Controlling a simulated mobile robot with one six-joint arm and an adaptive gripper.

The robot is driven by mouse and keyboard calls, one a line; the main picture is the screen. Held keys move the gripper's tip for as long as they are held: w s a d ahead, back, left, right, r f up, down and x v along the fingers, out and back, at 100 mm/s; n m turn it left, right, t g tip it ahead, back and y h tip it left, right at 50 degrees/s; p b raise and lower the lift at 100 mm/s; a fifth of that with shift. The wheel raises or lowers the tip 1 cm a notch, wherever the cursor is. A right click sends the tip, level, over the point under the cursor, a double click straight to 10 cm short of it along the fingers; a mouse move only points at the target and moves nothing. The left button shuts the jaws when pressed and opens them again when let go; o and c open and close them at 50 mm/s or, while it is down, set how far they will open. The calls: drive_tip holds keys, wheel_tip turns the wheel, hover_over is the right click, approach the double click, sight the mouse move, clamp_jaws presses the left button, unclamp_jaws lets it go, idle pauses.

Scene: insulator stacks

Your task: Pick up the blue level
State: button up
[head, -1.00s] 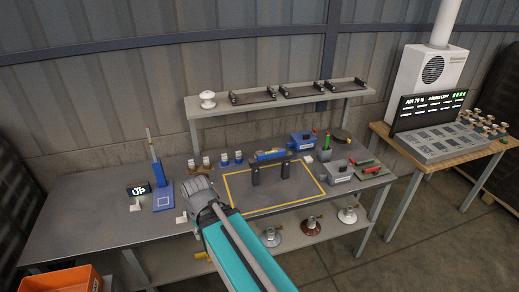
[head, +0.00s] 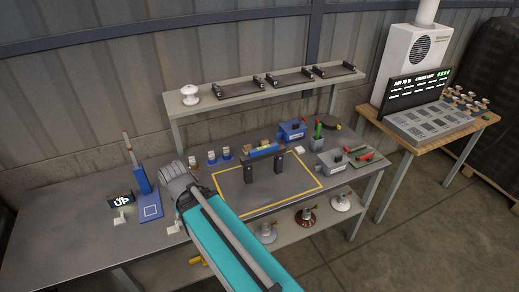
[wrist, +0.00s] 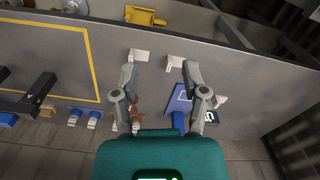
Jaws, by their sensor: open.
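The blue level (head: 263,150) appears to be the long blue piece with yellow marks near the back of the workbench (head: 80,235), behind two black uprights. In the wrist view, a blue end piece (wrist: 8,119) at the left edge may be part of it. My gripper (wrist: 159,66) is open and empty above the bench, its two fingers apart. It is well to the side of the level. In the head view my arm reaches over the front of the bench and its fingers are hidden behind the wrist.
A yellow outline (head: 230,215) surrounds the black uprights (head: 248,172). A blue stand (head: 150,205) and an UP sign (head: 121,200) are at left. Small blue-and-white pieces (head: 218,155), a blue box (head: 291,130) and a grey box (head: 330,162) stand around. A raised shelf (head: 215,97) runs behind.

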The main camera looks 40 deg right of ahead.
drive_tip(key=shift+d, duration=0.25)
drive_tip(key=shift+o, duration=1.2)
drive_tip(key=shift+w+d, duration=0.1)
drive_tip(key=n+g+h+b, duration=0.3)
drive_tip(key=n+h+b, duration=0.5)
drive_tip(key=n+h, duration=0.55)
approach(263, 148)
wheel_tip(263, 148, up, 3)
drive_tip(key=a+n+y, duration=0.2)
drive_tip(key=shift+w+a, duration=0.25)
drive_tip(key=shift+w, duration=0.25)
drive_tip(key=shift+m, duration=0.25)
drive_tip(key=b+x, duration=0.3)
drive_tip(key=x, duration=0.4)
drive_tip(key=shift+d+f+b, duration=0.1)
drive_tip(key=shift+d+b, duration=0.15)
drive_tip(key=shift+b, duration=0.1)
drive_tip(key=shift+s+d+f, duration=0.15)
drive_tip(key=shift+d, duration=0.35)
